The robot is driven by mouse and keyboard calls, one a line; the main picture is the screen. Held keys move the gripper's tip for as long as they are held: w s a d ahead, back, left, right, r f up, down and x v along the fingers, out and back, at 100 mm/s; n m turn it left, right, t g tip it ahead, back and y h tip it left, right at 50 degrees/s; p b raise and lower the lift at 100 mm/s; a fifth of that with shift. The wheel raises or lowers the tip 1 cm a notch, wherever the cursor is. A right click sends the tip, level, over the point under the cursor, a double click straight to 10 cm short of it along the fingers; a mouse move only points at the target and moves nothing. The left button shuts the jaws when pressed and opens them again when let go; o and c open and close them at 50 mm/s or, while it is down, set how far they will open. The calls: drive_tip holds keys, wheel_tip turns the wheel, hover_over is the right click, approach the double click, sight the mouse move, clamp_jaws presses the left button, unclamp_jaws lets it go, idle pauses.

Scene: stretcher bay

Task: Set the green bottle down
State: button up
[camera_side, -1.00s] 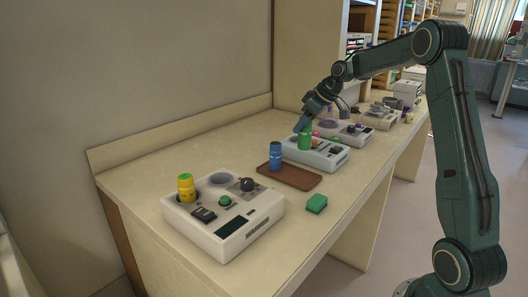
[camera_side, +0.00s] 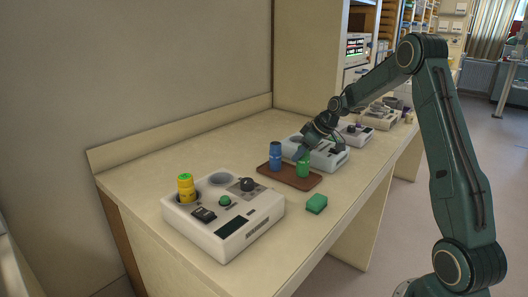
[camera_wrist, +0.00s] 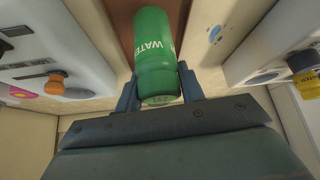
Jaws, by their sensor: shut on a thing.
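The green bottle (camera_side: 303,169) is upright over the right part of the brown tray (camera_side: 290,181) in the side view. I cannot tell whether its base touches the tray. My gripper (camera_side: 305,154) is shut on the bottle from behind and above. In the wrist view the green bottle (camera_wrist: 155,48), with white "WATER" lettering, sits between the two fingers of my gripper (camera_wrist: 160,92). The blue bottle (camera_side: 275,156) stands on the tray, left of the green one.
A white device (camera_side: 222,215) holding a yellow bottle (camera_side: 186,188) stands at the front left. Another white device (camera_side: 330,152) is just behind my gripper. The bench front between tray and edge is mostly clear.

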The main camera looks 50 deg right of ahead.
drive_tip(key=shift+f, duration=0.85)
drive_tip(key=shift+f, duration=0.1)
drive_tip(key=o, duration=1.1)
drive_tip(key=shift+c, duration=0.2)
drive_tip(key=shift+s+d+r, duration=0.1)
drive_tip(key=shift+s+r, duration=0.15)
drive_tip(key=shift+r, duration=0.35)
drive_tip(key=v, duration=1.1)
